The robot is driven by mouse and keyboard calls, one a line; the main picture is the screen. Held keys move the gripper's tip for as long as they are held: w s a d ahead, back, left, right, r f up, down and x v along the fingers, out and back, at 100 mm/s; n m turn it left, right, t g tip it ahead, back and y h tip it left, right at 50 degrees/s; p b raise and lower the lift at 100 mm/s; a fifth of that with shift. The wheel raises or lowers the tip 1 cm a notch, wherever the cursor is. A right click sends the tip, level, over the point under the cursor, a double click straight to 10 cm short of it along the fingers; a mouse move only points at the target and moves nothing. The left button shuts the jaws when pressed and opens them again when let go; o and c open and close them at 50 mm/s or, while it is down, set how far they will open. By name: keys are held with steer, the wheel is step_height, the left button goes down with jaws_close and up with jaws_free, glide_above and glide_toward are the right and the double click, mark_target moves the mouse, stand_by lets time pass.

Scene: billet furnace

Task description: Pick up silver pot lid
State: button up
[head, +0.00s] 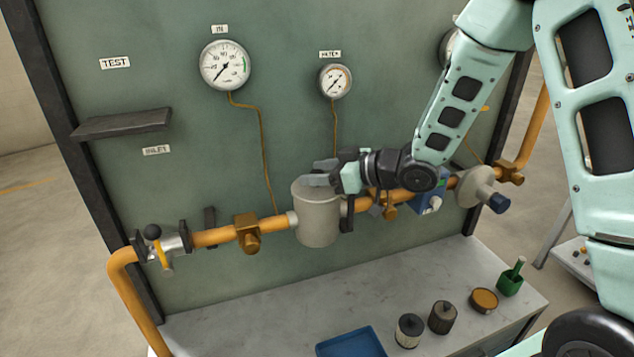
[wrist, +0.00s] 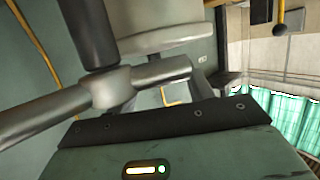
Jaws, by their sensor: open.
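A grey metal pot (head: 317,222) is set in the orange pipe line on the green panel in the head view. The silver pot lid (head: 301,188) appears to be on its top and is partly hidden by my gripper. My gripper (head: 321,173) is open, with its grey fingers reaching left over the top of the pot. I cannot tell whether the fingers straddle or touch the lid. The wrist view shows grey bars meeting at a rounded hub (wrist: 110,86) close up, with a pale disc behind; I cannot tell which part belongs to the lid.
The pipe carries brass fittings (head: 246,232) and a lever valve (head: 166,243). Gauges (head: 224,65) and a dark shelf (head: 123,124) are on the panel. The bench below holds a blue tray (head: 352,344), filter elements (head: 442,317) and a green container (head: 510,281). Its left part is clear.

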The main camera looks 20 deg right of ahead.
steer(key=shift+w+a+f, duration=0.1)
steer(key=shift+w+a, duration=0.1)
jaws_close()
